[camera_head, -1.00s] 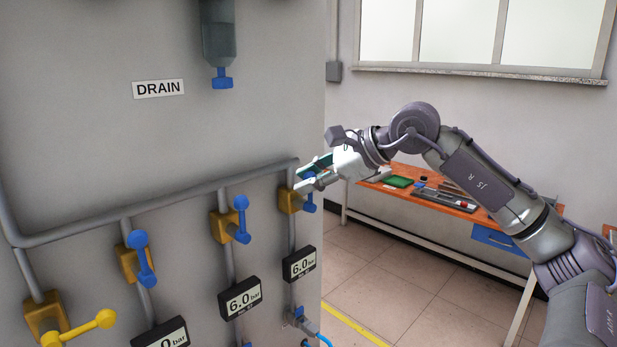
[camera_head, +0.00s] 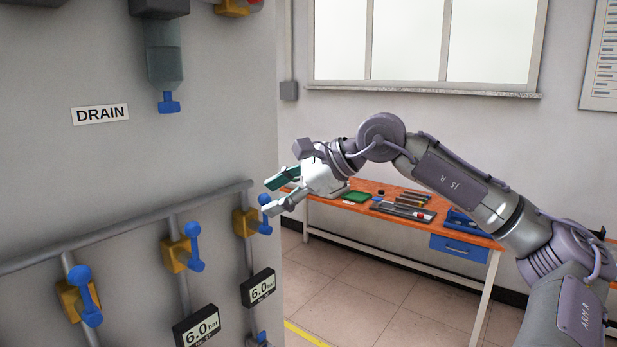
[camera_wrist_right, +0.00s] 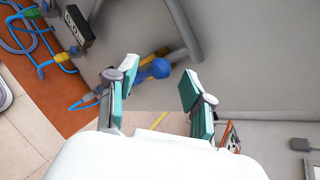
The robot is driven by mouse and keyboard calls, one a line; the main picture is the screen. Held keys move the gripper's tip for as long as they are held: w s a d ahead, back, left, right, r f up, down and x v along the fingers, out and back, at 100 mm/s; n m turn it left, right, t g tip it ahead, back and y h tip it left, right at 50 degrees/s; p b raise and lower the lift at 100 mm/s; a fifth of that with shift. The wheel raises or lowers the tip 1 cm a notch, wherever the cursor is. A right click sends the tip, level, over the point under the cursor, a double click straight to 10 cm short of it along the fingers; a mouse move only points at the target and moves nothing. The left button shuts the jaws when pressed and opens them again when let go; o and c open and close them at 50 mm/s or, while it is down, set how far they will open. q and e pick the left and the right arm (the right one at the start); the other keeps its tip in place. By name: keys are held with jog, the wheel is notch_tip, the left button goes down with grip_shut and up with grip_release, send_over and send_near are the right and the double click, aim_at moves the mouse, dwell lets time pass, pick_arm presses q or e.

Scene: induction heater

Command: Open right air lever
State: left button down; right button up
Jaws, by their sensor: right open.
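The right air lever (camera_head: 265,228) is the rightmost blue handle on its brass valve (camera_head: 245,222), on a pipe branch of the grey cabinet. It points up, and a finger hides part of it. In the right wrist view a blue handle (camera_wrist_right: 155,69) lies beyond the fingertips, roughly between them. My right gripper (camera_head: 269,197) is open and empty beside the lever, with its fingers pointing left towards the cabinet. Its two green-padded fingers stand apart in the right wrist view (camera_wrist_right: 158,80). I cannot tell whether a finger touches the handle. My left gripper is not in view.
Two more blue levers (camera_head: 194,246) (camera_head: 85,295) sit on brass valves to the left. Pressure gauges (camera_head: 258,288) hang below. A grey pipe (camera_head: 130,222) runs above the valves. An orange workbench (camera_head: 355,208) with tools stands behind my right arm. Open floor lies right of the cabinet.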

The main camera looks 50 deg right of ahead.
jog(key=v, duration=0.9)
